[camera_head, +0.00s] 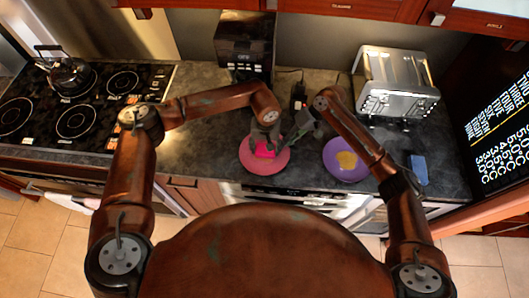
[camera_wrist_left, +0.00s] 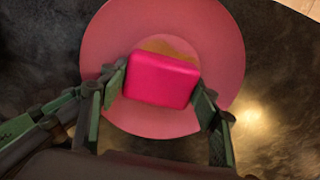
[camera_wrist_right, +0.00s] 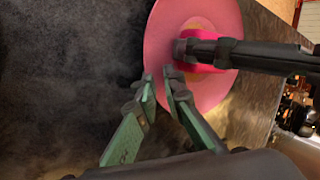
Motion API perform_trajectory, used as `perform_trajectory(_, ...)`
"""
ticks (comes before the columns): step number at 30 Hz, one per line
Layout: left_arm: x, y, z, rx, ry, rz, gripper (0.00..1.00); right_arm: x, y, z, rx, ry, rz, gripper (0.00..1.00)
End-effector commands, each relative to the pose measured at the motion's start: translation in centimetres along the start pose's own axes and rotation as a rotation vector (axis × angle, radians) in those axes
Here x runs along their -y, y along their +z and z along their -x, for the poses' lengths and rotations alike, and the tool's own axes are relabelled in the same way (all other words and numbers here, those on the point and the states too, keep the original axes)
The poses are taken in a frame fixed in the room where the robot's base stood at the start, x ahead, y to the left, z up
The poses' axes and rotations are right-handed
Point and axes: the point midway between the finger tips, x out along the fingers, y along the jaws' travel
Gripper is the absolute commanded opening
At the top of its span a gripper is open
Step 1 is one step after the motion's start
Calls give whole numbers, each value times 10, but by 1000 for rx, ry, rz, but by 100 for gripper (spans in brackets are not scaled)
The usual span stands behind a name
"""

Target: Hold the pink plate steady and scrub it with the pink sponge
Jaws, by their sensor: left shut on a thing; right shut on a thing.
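The pink plate (camera_head: 270,169) lies on the dark counter near its front edge, and it also fills the middle of the left wrist view (camera_wrist_left: 105,50). A yellow-brown stain (camera_wrist_left: 168,46) shows on it behind the sponge. My left gripper (camera_head: 265,138) is shut on the bright pink sponge (camera_wrist_left: 160,82), its fingers on either side. The sponge is over the plate's middle; whether it touches the surface is hard to tell. My right gripper (camera_wrist_right: 161,82) is shut on the plate's rim, with one finger on each side of it.
A purple plate (camera_head: 335,168) with a yellow patch lies to the right, and a blue block (camera_head: 418,168) is beyond it. A toaster (camera_head: 396,82) and a dark coffee machine (camera_head: 244,45) stand behind. A kettle (camera_head: 66,75) sits on the stove at left.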

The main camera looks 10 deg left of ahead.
Motion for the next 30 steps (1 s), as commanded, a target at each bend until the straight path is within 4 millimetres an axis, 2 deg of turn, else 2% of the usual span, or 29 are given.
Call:
perform_trajectory(5, -5, 1, -2, 0, 2, -1, 38, 0, 0, 0, 1, 0, 1, 0)
perform_trajectory(18, 14, 1, -4, 2, -2, 0, 38, 0, 0, 0, 1, 1, 1, 0)
perform_trajectory(30, -5, 2, -2, 2, 1, -2, 38, 1, 0, 0, 1, -1, 2, 0)
